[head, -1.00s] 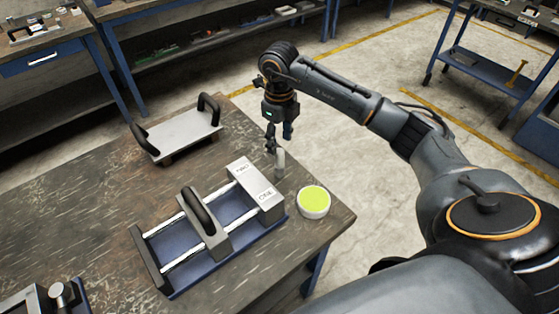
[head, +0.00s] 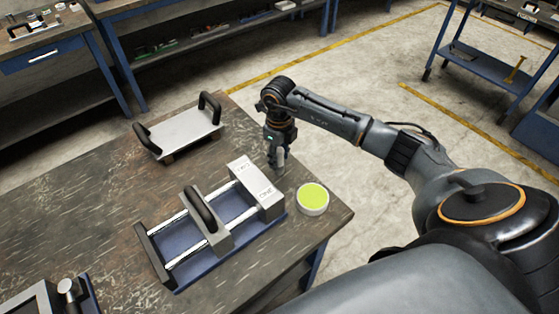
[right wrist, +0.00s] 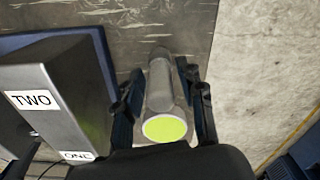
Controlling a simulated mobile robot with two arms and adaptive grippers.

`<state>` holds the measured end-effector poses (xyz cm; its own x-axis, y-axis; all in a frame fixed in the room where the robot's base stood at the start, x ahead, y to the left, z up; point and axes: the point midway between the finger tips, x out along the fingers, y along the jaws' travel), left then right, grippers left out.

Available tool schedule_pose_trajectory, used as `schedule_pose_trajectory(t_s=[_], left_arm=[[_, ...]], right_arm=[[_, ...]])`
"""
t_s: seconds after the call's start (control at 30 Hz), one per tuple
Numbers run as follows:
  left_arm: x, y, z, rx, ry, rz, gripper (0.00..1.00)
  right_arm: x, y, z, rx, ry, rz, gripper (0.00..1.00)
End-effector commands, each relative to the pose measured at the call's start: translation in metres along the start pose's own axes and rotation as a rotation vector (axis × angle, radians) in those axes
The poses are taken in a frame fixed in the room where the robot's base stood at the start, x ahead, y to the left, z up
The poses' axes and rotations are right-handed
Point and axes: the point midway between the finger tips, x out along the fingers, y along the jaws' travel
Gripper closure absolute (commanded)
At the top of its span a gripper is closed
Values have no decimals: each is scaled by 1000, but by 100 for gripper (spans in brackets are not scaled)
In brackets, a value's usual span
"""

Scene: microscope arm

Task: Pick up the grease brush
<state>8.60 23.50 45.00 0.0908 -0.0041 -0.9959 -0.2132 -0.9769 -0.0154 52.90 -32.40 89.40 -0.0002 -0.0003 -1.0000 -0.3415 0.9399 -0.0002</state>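The grease brush, a grey upright cylinder (head: 281,159), stands on the table beside the block marked ONE and TWO. It also shows in the right wrist view as a grey cylinder (right wrist: 160,80). My right gripper (head: 277,153) is low over the brush. In the right wrist view the fingers of my right gripper (right wrist: 163,103) are apart, one on each side of the brush, with gaps visible. The brush's lower part is partly hidden in the head view. My left gripper is not in view.
A round white tub with yellow-green contents (head: 313,198) stands near the table corner. The blue-based slide rig (head: 176,272) with the grey ONE/TWO block (head: 257,188) is left of the brush. A handled metal plate (head: 180,136) lies farther back. The table edge is close on the right.

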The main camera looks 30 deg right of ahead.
Motion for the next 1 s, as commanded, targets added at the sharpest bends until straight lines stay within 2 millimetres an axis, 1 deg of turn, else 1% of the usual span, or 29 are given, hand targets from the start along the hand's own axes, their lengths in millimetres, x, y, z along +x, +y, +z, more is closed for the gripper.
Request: schedule_pose_trajectory(t_s=[0.03, 0.13, 0.17, 0.47, 0.57, 0.67, 0.77, 0.87, 1.0], left_arm=[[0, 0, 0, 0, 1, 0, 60], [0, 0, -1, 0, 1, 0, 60], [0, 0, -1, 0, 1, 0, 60], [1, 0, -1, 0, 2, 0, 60], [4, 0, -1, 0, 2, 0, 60], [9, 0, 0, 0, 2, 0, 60], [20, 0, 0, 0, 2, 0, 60], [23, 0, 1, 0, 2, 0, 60], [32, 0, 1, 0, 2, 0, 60]], right_arm=[[0, 0, 0, 0, 0, 0, 78], [0, 0, 0, 0, 0, 0, 99], [0, 0, 0, 0, 0, 0, 100], [-1, 0, 0, 1, -1, 0, 100], [-5, -1, 1, 1, -2, -1, 100], [-12, -1, 1, 1, -4, -3, 100], [-27, -2, 1, -1, -6, -4, 100], [-48, 9, -10, -3, -5, -3, 100], [-82, 30, -30, -5, -7, -5, 100]])
